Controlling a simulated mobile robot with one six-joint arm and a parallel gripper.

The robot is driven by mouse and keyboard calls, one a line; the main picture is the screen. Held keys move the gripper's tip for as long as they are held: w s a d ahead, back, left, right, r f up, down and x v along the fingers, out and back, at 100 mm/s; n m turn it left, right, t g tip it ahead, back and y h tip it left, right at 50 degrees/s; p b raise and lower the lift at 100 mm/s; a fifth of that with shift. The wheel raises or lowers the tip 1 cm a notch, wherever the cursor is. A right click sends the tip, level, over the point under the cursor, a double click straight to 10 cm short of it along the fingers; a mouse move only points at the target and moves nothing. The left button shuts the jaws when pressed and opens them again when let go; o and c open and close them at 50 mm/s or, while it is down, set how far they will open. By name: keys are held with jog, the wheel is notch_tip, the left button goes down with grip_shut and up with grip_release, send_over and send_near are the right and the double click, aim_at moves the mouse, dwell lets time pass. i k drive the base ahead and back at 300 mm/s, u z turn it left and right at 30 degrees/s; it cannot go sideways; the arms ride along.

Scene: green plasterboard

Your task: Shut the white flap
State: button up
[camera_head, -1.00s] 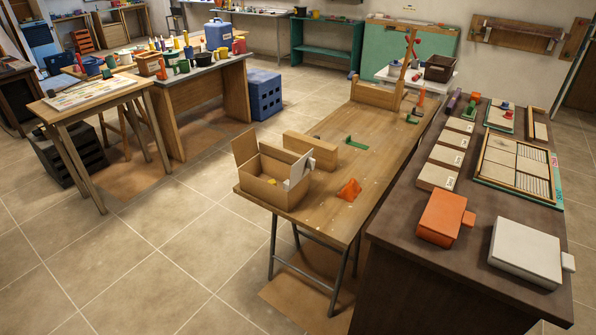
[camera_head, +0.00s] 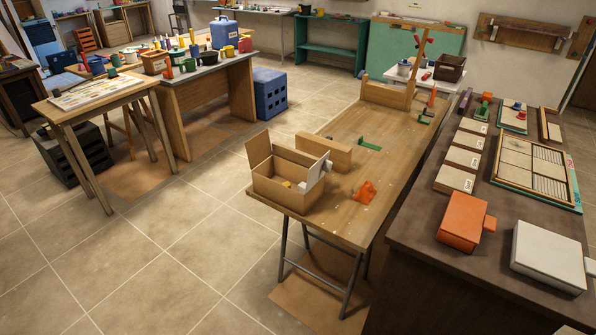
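A cardboard box (camera_head: 283,197) stands at the near left end of the wooden workbench. Its white flap (camera_head: 314,172) stands up, tilted, at the box's right side. A brown flap (camera_head: 258,149) stands up at its left back side. The box top is open, and a small yellow thing (camera_head: 287,184) shows inside it. My gripper is not in view.
An orange object (camera_head: 365,191) lies on the bench (camera_head: 341,218) right of the box, and a wooden block (camera_head: 324,151) stands behind it. A dark table (camera_head: 420,262) with boxes and trays is close on the right.

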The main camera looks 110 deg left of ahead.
aim_at(315, 173)
jog(key=z, duration=0.8)
jog(key=k, duration=0.15)
jog(key=u, duration=2.6)
jog(key=k, duration=0.2)
jog(key=u, duration=1.65)
jog(key=k, duration=0.65)
jog(key=z, duration=0.3)
jog(key=i, duration=0.7)
jog(key=z, duration=0.1)
